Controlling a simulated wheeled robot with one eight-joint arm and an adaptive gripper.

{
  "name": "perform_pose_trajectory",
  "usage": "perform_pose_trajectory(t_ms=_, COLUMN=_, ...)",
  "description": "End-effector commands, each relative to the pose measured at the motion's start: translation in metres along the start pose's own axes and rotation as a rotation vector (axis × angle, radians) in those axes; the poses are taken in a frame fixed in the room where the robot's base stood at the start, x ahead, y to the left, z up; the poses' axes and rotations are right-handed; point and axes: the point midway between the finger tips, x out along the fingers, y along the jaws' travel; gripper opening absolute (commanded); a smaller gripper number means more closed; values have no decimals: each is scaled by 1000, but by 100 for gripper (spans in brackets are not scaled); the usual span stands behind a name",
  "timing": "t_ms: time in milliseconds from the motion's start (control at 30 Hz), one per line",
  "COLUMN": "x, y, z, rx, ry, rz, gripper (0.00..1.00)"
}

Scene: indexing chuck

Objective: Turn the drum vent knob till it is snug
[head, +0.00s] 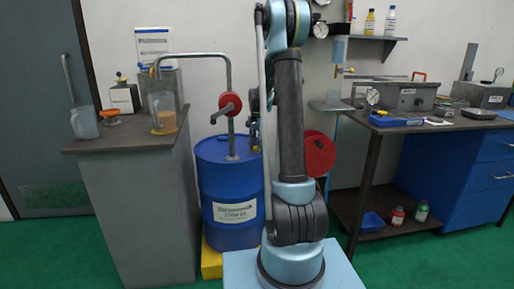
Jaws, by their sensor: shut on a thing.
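My arm rises in front of the drum's right side. My gripper (256,146) shows only in part, small and dark, pointing down at the right part of the drum's top. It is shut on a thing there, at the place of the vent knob. The knob itself is hidden by my gripper and arm, so its turn and seating cannot be seen.
A hand pump with a red wheel (230,104) and a bent grey pipe rises from the drum top, close left of my gripper. A grey cabinet (140,215) with jugs stands at left. A workbench (350,180) with instruments stands at right. A yellow base (211,262) lies under the drum.

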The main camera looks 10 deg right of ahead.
Motion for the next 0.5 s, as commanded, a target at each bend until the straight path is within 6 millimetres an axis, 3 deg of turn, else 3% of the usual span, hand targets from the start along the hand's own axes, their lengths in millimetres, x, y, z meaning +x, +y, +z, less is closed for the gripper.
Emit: perform_pose_trajectory(t_ms=500, x=0, y=-1, z=-4, rx=100, ry=6, rz=-2, gripper=11)
